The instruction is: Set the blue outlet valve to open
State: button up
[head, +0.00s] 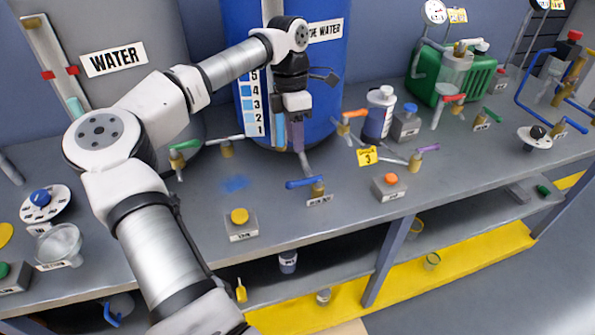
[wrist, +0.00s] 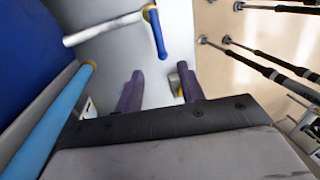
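The blue outlet valve (head: 303,183) is a blue lever on a brass-coloured body, behind a small label at the front of the bench. Its lever points left in the head view. In the wrist view the blue lever (wrist: 157,33) lies roughly across a pale pipe (wrist: 103,29). My gripper (head: 301,146) points down in front of the blue tank (head: 225,45), above and behind the valve. In the wrist view my gripper (wrist: 159,88) has its two purple fingers apart, with nothing between them. The lever is beyond the fingertips, apart from them.
A green-handled valve (head: 185,145) is left of my gripper; an orange-handled one (head: 353,114) and a purple-handled one (head: 428,148) are to its right. A yellow button box (head: 241,226) and an orange button box (head: 389,187) flank the valve. The bench's front edge is close.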

aim_at(299, 180)
jog(key=f, duration=0.3)
jog(key=s+f+p, duration=0.1)
jog(key=f, duration=0.3)
jog(key=s+f+p, duration=0.1)
jog(key=f, duration=0.2)
jog(key=shift+d+f, duration=0.25)
jog(key=shift+d, duration=0.15)
grip_shut()
